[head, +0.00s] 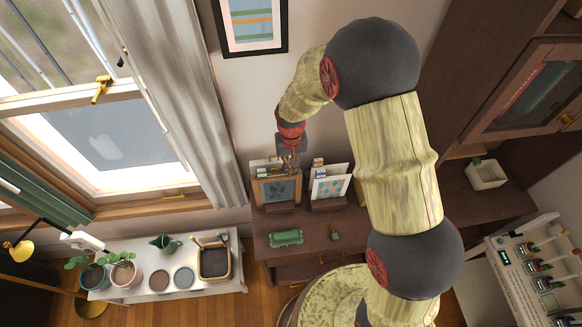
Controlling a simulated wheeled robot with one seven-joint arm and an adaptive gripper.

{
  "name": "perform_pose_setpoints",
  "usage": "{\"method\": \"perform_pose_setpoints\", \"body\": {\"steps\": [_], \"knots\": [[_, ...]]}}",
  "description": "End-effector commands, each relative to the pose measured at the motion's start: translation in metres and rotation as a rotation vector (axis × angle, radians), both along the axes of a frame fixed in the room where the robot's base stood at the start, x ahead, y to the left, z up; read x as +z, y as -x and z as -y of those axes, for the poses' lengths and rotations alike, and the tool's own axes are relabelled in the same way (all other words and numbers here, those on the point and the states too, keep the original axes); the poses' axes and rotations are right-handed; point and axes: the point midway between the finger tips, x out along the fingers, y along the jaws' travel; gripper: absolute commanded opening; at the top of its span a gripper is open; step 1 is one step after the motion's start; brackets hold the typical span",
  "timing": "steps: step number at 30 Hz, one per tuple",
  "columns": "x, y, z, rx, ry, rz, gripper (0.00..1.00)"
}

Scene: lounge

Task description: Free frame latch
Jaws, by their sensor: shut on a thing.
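A small wooden picture frame (268,190) with a dark green picture stands on the dark desk, below my gripper in the view. A second, pale frame (326,188) with a leaf picture stands just right of it. My gripper (290,163) points down at the top edge of the wooden frame, towards its right side. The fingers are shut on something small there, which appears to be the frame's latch. The latch itself is too small and too covered by the fingers to make out. Small brass-coloured parts show beside the fingertips.
The dark desk (300,250) bears a green case (286,238) and a small green object (335,236). A curtain (185,100) and window are left; a white bench (140,270) with pots stands below them. A cabinet (515,100) stands right.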

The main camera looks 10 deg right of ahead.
Motion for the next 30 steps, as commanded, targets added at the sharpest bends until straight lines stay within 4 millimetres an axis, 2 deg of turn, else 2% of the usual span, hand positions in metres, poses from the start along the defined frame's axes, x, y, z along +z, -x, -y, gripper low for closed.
{"method": "perform_pose_setpoints", "body": {"steps": [14,30], "knots": [[0.0,-0.0007,0.0006,0.082,0.0,0.001,0.0],[-0.0001,-0.0023,0.004,0.546,0.0,0.002,0.0]]}}
